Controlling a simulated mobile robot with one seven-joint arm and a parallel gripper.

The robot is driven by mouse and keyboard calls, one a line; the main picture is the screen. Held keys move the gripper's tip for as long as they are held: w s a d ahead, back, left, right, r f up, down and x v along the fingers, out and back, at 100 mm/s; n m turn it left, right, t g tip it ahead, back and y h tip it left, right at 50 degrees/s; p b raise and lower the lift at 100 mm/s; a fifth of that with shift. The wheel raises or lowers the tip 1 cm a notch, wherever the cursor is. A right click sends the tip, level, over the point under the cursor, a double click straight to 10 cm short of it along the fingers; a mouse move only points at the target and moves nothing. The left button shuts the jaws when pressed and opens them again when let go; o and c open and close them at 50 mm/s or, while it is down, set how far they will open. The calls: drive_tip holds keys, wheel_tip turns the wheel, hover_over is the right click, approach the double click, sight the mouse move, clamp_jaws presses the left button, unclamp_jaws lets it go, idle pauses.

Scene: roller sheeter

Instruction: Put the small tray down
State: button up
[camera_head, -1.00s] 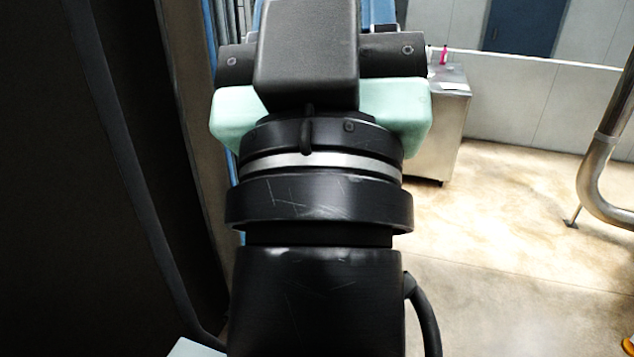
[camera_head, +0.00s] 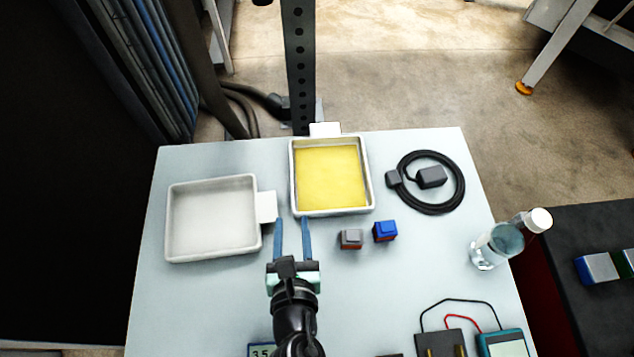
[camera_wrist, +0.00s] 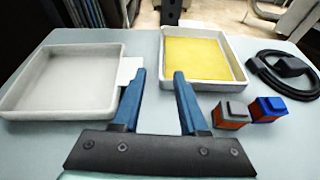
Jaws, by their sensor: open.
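Two shallow trays rest on the table. An empty white tray (camera_head: 176,252) lies at the left with its tab (camera_head: 267,207) pointing right; it also shows in the wrist view (camera_wrist: 60,48). A white-rimmed tray (camera_head: 371,190) with a yellow inside (camera_head: 330,178) lies at the centre back, its tab at the far side; it also shows in the wrist view (camera_wrist: 204,84). I cannot tell which one is called the small tray. My gripper (camera_head: 292,224) is open and empty, its blue fingers pointing away from me, near the gap between the two trays; it also shows in the wrist view (camera_wrist: 159,76).
A grey-topped block (camera_head: 351,239) and a blue-topped block (camera_head: 385,231) sit right of my gripper. A coiled black cable (camera_head: 462,185), a clear bottle (camera_head: 505,240) and a meter with leads (camera_head: 503,344) are further right. A perforated post (camera_head: 298,70) stands behind the table.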

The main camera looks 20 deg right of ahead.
drive_tip(key=shift+s+d+f, duration=0.1)
drive_tip(key=shift+s+f, duration=0.05)
drive_tip(key=shift+f, duration=0.35)
approach(292, 187)
drive_tip(key=x, duration=0.4)
drive_tip(key=shift+d, duration=0.15)
drive_tip(key=shift+x, duration=3.05)
drive_tip(key=shift+f, duration=0.1)
clamp_jaws()
